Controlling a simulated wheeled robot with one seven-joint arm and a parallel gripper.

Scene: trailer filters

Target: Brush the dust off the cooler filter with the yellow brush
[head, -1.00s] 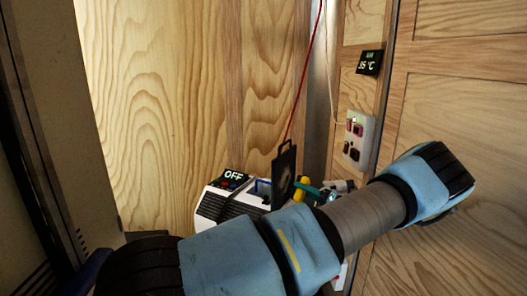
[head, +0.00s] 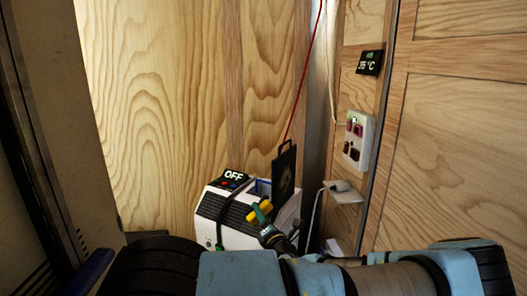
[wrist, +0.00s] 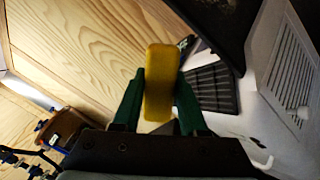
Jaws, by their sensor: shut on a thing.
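The cooler filter (head: 284,178) is a dark flat panel with a handle on top, standing upright at the right of the white cooler's top. The yellow brush (head: 251,216) is in my gripper (head: 262,212), in front of the cooler and left of the filter. In the wrist view the green fingers of my gripper (wrist: 158,98) are shut on both sides of the brush (wrist: 159,62). A dark panel, probably the filter (wrist: 212,18), shows beyond it at upper right. I cannot tell whether the brush touches anything, and dust is not clearly visible.
The white cooler (head: 224,237) carries an OFF display (head: 233,176) and stands by the wooden back wall. A red cord (head: 303,80) hangs behind the filter. A socket panel (head: 358,142), a 35 °C display (head: 369,62) and a small white shelf (head: 343,193) are at right.

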